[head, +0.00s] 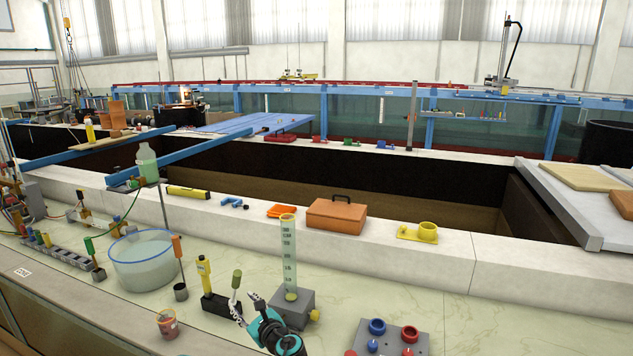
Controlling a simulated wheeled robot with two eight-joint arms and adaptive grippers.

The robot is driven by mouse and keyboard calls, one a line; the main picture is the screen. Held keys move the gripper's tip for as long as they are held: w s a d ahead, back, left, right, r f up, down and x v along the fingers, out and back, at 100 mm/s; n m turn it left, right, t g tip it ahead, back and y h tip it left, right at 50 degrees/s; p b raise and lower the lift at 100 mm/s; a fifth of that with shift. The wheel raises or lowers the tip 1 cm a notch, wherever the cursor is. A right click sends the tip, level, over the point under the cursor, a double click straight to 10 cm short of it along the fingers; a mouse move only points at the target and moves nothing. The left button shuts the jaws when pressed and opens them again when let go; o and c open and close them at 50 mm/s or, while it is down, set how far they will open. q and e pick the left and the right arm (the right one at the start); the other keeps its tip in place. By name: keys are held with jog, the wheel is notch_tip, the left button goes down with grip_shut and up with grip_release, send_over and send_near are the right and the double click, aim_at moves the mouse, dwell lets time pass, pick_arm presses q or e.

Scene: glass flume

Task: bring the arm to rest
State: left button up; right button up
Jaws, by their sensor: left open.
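My left gripper (246,304) shows at the bottom middle of the head view, with a teal and black body and pale fingers. It is open, and I see nothing between its fingers. It is above the pale bench (240,340), just left of the grey block (292,310) that carries a tall graduated cylinder (288,258). A green-topped stick (236,283) stands close by its fingertips; I cannot tell whether they touch. My right gripper is not in view.
A glass bowl (146,262) is behind. A grey board with rings (395,342) is at right.

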pick_arm(q)
jog(key=s+a+r+n+g+h, duration=0.2)
jog(key=s+n, duration=0.4)
jog(key=s, duration=0.3)
jog(key=s+a+r+n+g+h, duration=0.2)
jog(key=s+r+n, duration=0.1)
jog(key=s+n, duration=0.5)
jog(key=s+d+f+n+h, duration=0.2)
jog(key=s+n, duration=0.3)
jog(key=s, duration=0.5)
jog(key=s+d+f+n+g+h, duration=0.1)
jog(key=s+d+n+h, duration=0.3)
jog(key=s, duration=0.6)
jog(key=shift+s+d+f+n+g, duration=0.35)
jog(key=shift+f+n, duration=0.2)
jog(key=shift+n, duration=0.35)
